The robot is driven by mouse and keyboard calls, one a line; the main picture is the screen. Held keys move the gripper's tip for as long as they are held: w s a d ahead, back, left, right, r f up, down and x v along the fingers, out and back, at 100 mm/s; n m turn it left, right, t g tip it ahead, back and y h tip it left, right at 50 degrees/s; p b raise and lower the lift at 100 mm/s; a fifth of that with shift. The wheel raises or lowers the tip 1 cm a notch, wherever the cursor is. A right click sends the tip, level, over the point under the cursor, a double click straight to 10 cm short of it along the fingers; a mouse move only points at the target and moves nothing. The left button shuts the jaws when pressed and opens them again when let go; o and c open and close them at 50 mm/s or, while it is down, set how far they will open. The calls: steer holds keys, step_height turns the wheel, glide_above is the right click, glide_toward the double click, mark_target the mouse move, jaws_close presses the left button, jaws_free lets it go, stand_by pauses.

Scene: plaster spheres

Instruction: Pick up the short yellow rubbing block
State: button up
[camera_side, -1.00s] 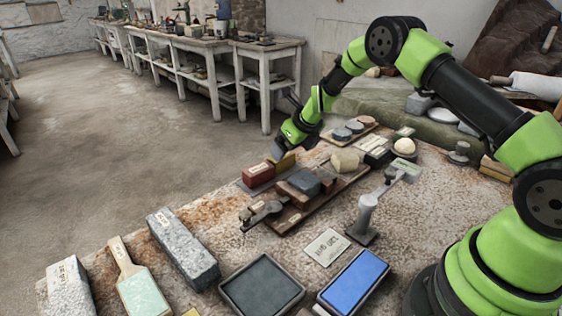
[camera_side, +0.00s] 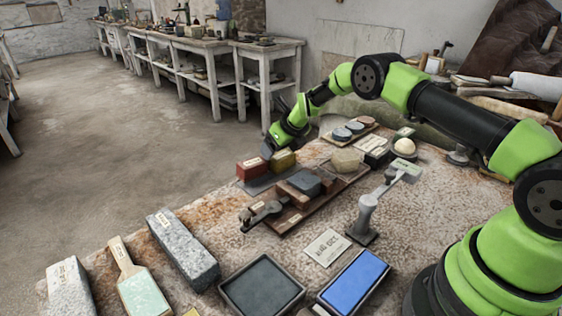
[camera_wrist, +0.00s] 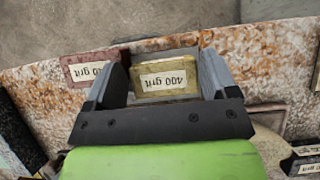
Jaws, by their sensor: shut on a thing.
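The short yellow rubbing block (camera_side: 283,160) stands at the far edge of the table, to the right of the red block. In the wrist view its label reads "400 grit" and the yellow block (camera_wrist: 166,79) lies between my two fingers. My gripper (camera_side: 272,150) is shut on it. It seems to be at the height of the grey tray (camera_side: 262,184), and I cannot tell if it is clear of the tray.
A red block (camera_side: 252,169) stands close beside my left finger; it also shows in the wrist view (camera_wrist: 93,68). A wooden board (camera_side: 300,215) with dark stones lies just in front. A tap-like metal stand (camera_side: 367,212) rises nearer to my base.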

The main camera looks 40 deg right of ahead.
mark_target(282, 156)
steer(key=shift+s+a+f+g, duration=0.1)
steer(key=shift+s+f+g, duration=0.1)
steer(key=shift+s+f, duration=0.35)
steer(key=shift+s+f+g, duration=0.2)
steer(key=shift+f, duration=0.5)
step_height(282, 156, up, 10)
steer(key=shift+w+r, duration=0.1)
steer(key=o, duration=0.5)
steer(key=c, duration=0.4)
